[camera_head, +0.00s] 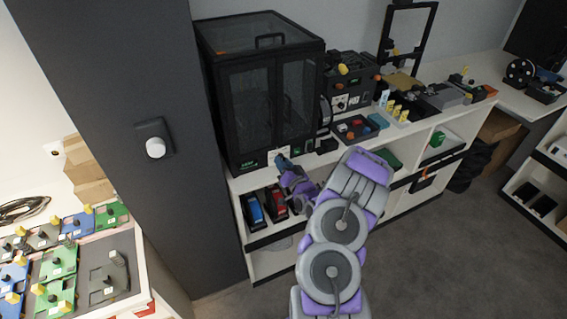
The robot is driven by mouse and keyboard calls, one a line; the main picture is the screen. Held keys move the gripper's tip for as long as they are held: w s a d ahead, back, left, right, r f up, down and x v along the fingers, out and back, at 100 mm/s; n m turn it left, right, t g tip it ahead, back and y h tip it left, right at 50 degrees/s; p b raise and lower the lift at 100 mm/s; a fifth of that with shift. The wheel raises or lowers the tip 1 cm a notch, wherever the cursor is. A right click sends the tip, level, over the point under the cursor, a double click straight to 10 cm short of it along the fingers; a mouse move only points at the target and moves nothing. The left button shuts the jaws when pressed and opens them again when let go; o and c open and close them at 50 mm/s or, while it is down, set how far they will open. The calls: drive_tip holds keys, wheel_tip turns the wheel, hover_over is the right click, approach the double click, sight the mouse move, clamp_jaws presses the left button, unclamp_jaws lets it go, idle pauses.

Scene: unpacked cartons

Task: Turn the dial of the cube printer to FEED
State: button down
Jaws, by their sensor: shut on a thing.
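The cube printer (272,90), a black enclosure with two glazed doors and a handle on its lid, stands at the left end of the white bench. A small white dial plate (273,154) shows low on its front. My gripper (282,162) is at this plate, shut on the dial there. The fingers cover the dial, so its pointer and the FEED mark cannot be read.
A smaller black machine (349,86) stands to the right, with trays of small parts beyond it. Blue and red bins (254,209) sit on the shelf below the printer. A dark pillar (150,120) rises at the left. Grey floor (440,260) lies open at the right.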

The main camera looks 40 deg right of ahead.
drive_tip(key=m, duration=0.5)
drive_tip(key=shift+s+d+m, duration=0.1)
drive_tip(key=shift+m, duration=0.3)
drive_tip(key=m, duration=0.5)
drive_tip(key=shift+m, duration=0.4)
drive_tip(key=c, duration=1.2)
unclamp_jaws()
drive_tip(key=shift+s, duration=0.1)
drive_tip(key=o, duration=0.4)
drive_tip(key=shift+d, duration=0.2)
drive_tip(key=shift+a, duration=0.15)
